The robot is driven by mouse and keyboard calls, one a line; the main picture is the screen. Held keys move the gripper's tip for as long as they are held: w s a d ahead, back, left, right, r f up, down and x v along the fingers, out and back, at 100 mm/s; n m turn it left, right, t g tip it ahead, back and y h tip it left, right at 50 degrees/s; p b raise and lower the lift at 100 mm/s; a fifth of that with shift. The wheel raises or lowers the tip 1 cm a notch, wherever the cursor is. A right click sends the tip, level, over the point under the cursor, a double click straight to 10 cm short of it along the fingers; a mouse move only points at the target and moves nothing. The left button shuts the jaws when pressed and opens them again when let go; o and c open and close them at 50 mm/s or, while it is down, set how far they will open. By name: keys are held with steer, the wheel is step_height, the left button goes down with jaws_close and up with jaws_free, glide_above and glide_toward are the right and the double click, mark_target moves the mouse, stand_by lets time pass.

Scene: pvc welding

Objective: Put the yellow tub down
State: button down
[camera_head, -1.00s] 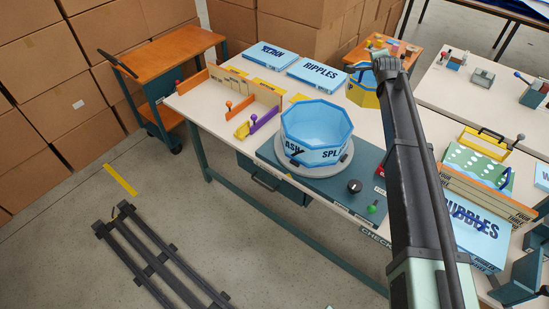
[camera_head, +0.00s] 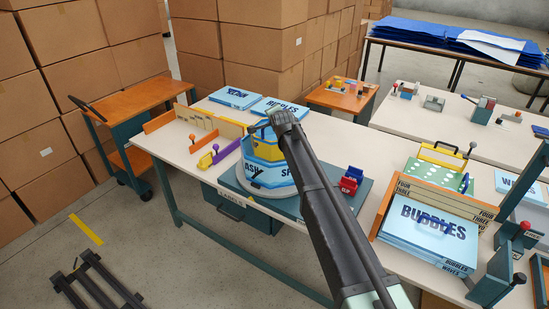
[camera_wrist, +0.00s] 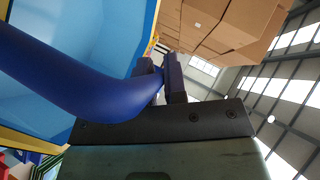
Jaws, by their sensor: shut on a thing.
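The yellow tub (camera_head: 268,149) hangs at my gripper (camera_wrist: 160,82), which is shut on its thick dark blue handle (camera_wrist: 75,82). The wrist view shows the tub's light blue inside (camera_wrist: 85,35) and a yellow edge. In the head view, the arm's end is over the light blue tub (camera_head: 252,174), which stands on a round grey turntable on the bench. The yellow tub shows at the mouth of the light blue tub. I cannot tell whether it is inside, above or behind it. My arm hides part of both tubs.
Flat blue boxes (camera_head: 236,97) lie at the bench's back left. Wooden dividers (camera_head: 160,121) and small coloured clamps (camera_head: 213,155) stand left of the tubs. A red and blue fixture (camera_head: 350,180) is to the right, and a BUBBLES box (camera_head: 430,225) farther right.

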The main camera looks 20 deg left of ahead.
steer(key=b, duration=0.7)
glide_toward(275, 139)
steer(key=x, duration=0.5)
steer(key=shift+s+a+r, duration=0.1)
steer(key=shift+a+r, duration=0.2)
steer(key=shift+r, duration=0.4)
steer(key=shift+f, duration=0.2)
steer(key=c, duration=1.2)
jaws_free()
steer(key=shift+r, duration=0.1)
steer(key=shift+o, duration=0.2)
steer(key=shift+r+p, duration=0.25)
steer(key=shift+p, duration=0.15)
steer(key=p+v, duration=0.4)
steer(key=v, duration=0.8)
